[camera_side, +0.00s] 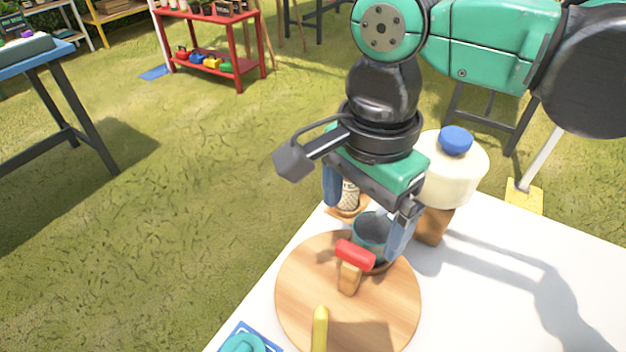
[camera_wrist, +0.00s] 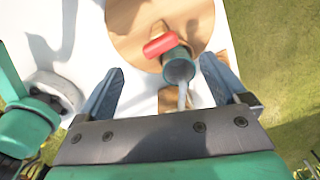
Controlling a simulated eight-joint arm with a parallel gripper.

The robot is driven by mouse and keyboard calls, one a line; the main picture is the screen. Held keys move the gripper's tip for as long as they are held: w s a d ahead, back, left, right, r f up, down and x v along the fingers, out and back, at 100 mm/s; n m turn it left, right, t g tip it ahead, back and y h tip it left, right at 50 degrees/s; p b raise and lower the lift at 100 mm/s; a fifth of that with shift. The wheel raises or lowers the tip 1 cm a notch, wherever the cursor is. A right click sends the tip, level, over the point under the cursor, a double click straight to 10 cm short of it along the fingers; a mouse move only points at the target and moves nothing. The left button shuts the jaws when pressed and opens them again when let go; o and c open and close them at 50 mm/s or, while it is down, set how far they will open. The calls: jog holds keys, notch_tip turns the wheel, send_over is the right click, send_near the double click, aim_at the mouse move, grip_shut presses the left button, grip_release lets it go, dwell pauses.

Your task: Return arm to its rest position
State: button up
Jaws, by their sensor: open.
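My gripper (camera_side: 362,232) is open above the white table, pointing down over the far edge of the round wooden board. In the wrist view its two blue-grey fingers (camera_wrist: 162,66) are spread wide, with nothing gripped between them. A teal cup (camera_side: 370,230) stands at the board's far edge, below and between the fingers; the right finger partly overlaps it in the side view. In the wrist view the cup (camera_wrist: 179,68) lies nearer the right finger. A wooden piece with a red top (camera_side: 355,254) is right beside the cup.
The round board (camera_side: 300,300) also carries a yellow stick (camera_side: 320,330). A cream jar with a blue cap (camera_side: 450,175) stands close behind my gripper, near a wooden block (camera_side: 432,226). A patterned object (camera_side: 348,196) is by the left finger. The table's right side (camera_side: 500,290) is clear.

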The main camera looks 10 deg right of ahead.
aim_at(355, 250)
jog(key=m, duration=0.5)
jog(key=shift+m, duration=0.3)
jog(key=m, duration=0.5)
jog(key=shift+m, duration=0.4)
notch_tip(355, 250, down, 6)
jog(key=shift+r, duration=0.1)
jog(key=shift+n, duration=0.6)
jog(key=shift+o, duration=0.2)
